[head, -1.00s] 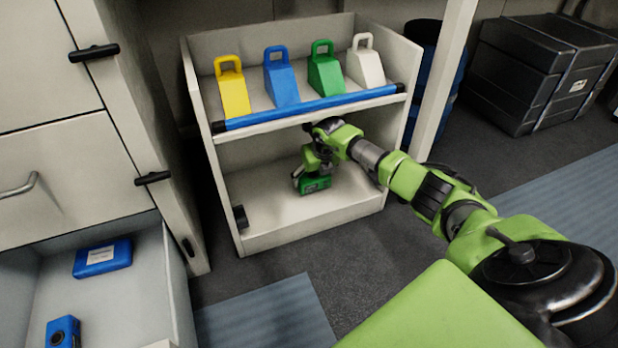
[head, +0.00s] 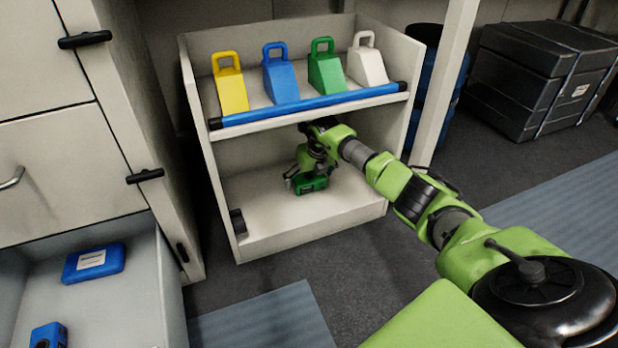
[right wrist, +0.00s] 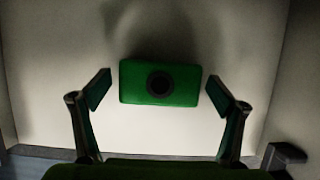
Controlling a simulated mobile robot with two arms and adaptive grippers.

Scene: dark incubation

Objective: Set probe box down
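The probe box is a small green box with a round black spot on its face. It shows in the right wrist view (right wrist: 160,83) and on the lower shelf of the white rack in the head view (head: 312,184). My right gripper (right wrist: 157,90) has one finger on each side of the box, with a visible gap between each finger and the box. It is open. In the head view my right arm reaches into the lower compartment, with the gripper just above the box. The box appears to rest on the shelf floor (head: 275,225). My left gripper is not in view.
The upper shelf holds yellow (head: 231,90), blue (head: 281,82), green (head: 326,70) and white (head: 367,64) handled blocks behind a blue bar (head: 300,105). An open drawer (head: 110,300) at left holds two blue boxes. Black cases (head: 540,80) stand at back right.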

